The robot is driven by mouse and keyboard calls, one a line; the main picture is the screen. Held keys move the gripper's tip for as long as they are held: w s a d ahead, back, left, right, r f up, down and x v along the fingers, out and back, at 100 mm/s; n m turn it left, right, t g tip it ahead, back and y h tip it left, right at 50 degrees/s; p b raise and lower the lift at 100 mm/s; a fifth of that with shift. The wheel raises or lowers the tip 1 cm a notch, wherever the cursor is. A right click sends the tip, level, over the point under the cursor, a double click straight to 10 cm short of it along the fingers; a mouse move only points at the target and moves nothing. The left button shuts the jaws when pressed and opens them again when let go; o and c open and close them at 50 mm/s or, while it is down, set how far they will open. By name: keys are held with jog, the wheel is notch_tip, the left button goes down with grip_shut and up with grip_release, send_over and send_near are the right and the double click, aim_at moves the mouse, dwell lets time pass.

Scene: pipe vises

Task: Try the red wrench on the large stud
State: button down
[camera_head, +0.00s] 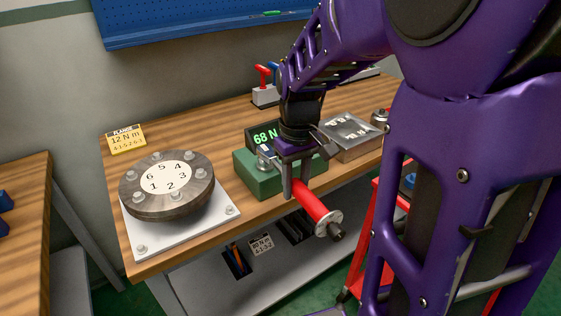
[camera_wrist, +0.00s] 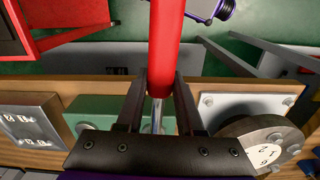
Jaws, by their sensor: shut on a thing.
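The red wrench (camera_head: 313,204) is in my gripper (camera_head: 296,184), with its thick red handle pointing out past the bench's front edge and a grey disc with a dark knob at its end. In the wrist view the red handle (camera_wrist: 165,45) runs up the middle, and a silver shank shows between the two fingers (camera_wrist: 160,88). My gripper is shut on it in front of the green block (camera_head: 258,178). A metal fitting (camera_head: 265,155) shows on this block, partly hidden by my gripper. I cannot tell whether it is the large stud or part of the wrench.
A display (camera_head: 264,135) reads 68 N. A round flange (camera_head: 167,187) with numbered bolts stands left on a white plate (camera_head: 186,237). A grey metal block (camera_head: 352,134) stands right. A rack (camera_head: 265,94) with red and blue handles stands behind. A red frame (camera_head: 363,245) stands below right.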

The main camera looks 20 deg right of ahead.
jog(key=shift+s+a+m, duration=0.1)
jog(key=shift+a+m, duration=0.2)
jog(key=shift+w+d+n+p, duration=0.2)
jog(key=shift+d+n+p, duration=0.05)
jog(key=shift+d+n, duration=0.3)
jog(key=shift+w+d+n+p, duration=0.2)
jog(key=shift+d+n, duration=0.25)
jog(key=shift+d, duration=0.1)
jog(key=shift+r, duration=0.15)
notch_tip(320, 180, up, 5)
jog(key=p, duration=0.4)
dwell(0.5)
